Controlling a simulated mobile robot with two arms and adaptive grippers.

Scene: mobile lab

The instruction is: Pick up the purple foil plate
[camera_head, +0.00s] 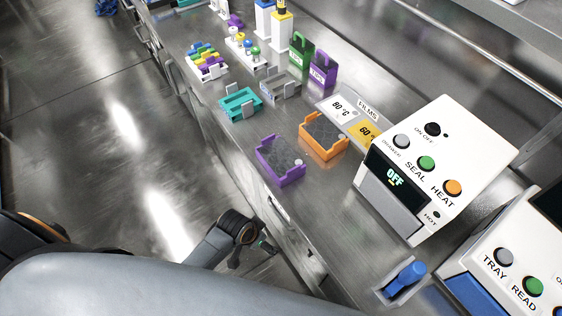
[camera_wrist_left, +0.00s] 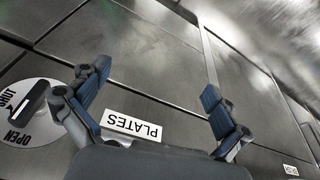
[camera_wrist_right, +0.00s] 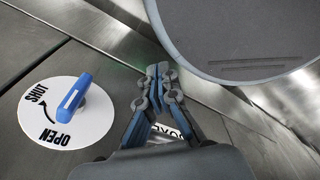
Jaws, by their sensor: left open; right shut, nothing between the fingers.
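A purple tray-like frame (camera_head: 281,161) with a dark grey surface lies on the steel bench in the head view, left of a similar orange one (camera_head: 323,136). A purple upright piece with a white label (camera_head: 323,69) stands farther back; I cannot tell which purple item is the foil plate. My left gripper (camera_wrist_left: 155,80) is open and empty in front of a metal front labelled PLATES (camera_wrist_left: 133,126). My right gripper (camera_wrist_right: 158,70) is shut and empty, near a white dial with a blue handle (camera_wrist_right: 74,92). No purple item shows in either wrist view.
A white sealer with buttons and an OFF display (camera_head: 436,165) stands right of the frames; another machine (camera_head: 520,262) is nearer. A teal holder (camera_head: 240,104), a green upright piece (camera_head: 301,51) and racks are farther back. Bare floor lies left of the bench.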

